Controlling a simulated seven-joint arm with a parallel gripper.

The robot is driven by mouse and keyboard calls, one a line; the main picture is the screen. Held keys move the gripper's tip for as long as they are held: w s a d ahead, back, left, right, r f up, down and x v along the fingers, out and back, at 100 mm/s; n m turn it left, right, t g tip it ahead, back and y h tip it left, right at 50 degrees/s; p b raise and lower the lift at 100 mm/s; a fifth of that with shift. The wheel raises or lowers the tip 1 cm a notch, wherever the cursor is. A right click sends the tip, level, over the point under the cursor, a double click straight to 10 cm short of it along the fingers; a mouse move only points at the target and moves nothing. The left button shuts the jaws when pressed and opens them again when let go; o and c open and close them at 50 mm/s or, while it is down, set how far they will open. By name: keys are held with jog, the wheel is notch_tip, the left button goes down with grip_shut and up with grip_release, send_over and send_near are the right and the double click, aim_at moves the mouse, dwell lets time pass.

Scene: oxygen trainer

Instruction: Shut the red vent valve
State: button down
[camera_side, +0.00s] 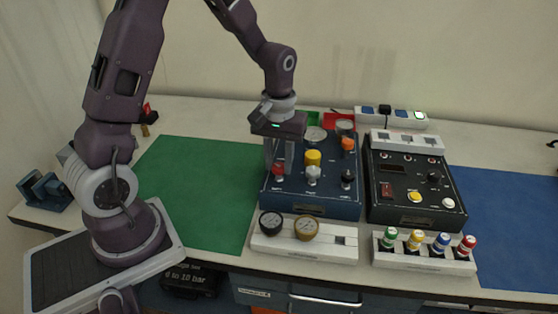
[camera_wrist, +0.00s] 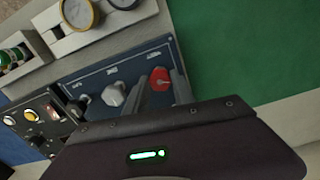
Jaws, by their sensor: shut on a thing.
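The red vent valve (camera_side: 278,170) is a small red knob at the left front of the blue panel (camera_side: 310,204). My gripper (camera_side: 280,166) points down over it, with its fingers on either side of the knob. In the wrist view the red vent valve (camera_wrist: 159,79) shows between the fingers of my gripper (camera_wrist: 162,88), under the label that seems to read VENT. The gripper is shut on the knob. The exact contact on the knob's far side is hidden.
A light grey knob (camera_side: 313,174) stands just right of the red one, with a black knob (camera_side: 347,178) beyond. A yellow knob (camera_side: 313,158) and orange knob (camera_side: 347,144) stand behind. A gauge tray (camera_side: 330,252) lies in front. The green mat (camera_side: 195,185) is clear.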

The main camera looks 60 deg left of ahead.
aim_at(279, 166)
jog(key=m, duration=1.3)
jog(key=shift+m, duration=0.4)
dwell(0.4)
jog(key=c, duration=1.1)
grip_release()
jog(key=shift+o, duration=0.2)
jog(key=shift+r, duration=0.1)
notch_tip(279, 166, up, 7)
jog(key=s+d+r+n+t, duration=0.2)
jog(key=s+r, duration=0.3)
jog(key=s, duration=0.4)
jog(key=s+d+r+n+t, duration=0.3)
jog(key=s+d+r+n, duration=0.1)
jog(key=s, duration=0.6)
jog(key=shift+s+d+r+t, duration=0.2)
jog(key=shift+d+r+t, duration=0.1)
jog(key=shift+d+r, duration=0.45)
